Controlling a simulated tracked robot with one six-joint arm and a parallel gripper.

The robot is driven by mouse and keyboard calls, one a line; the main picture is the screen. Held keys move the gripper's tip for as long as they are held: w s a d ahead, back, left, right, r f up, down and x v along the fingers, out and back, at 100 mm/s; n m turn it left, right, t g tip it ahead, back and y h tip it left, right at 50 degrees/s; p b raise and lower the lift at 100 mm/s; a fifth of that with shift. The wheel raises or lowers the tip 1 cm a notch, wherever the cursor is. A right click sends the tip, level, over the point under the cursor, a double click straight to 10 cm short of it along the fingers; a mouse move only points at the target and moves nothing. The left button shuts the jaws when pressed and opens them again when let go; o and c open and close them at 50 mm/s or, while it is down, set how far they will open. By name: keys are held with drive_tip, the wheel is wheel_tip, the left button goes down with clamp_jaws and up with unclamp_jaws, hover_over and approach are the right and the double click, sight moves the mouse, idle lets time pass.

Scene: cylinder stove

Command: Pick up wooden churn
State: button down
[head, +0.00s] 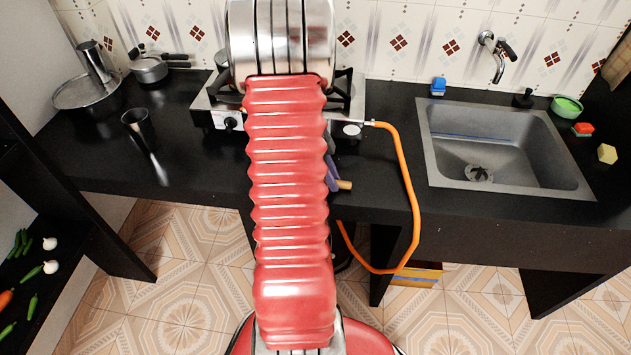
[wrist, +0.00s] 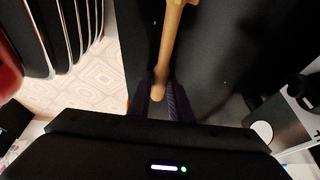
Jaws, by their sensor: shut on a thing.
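The wooden churn (wrist: 169,45) shows in the wrist view as a light brown stick. It runs from the top edge down between the fingers of my gripper (wrist: 163,88), with its rounded end inside them. My gripper is shut on this stick. The far end of the churn is out of the picture. In the head view my red arm hides most of the gripper; a bluish finger (head: 332,174) and a short wooden end (head: 345,185) show beside the arm, over the black counter. I cannot tell whether the churn touches the counter.
The black counter (head: 200,165) carries a gas stove (head: 222,118) behind my arm, with an orange hose (head: 411,190) hanging to its right. A steel cup (head: 138,127) and pots stand left. A sink (head: 490,135) is at right. The front left of the counter is clear.

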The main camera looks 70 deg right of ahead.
wheel_tip(320, 180, up, 10)
idle(0.8)
drive_tip(key=shift+w, duration=0.1)
idle(0.4)
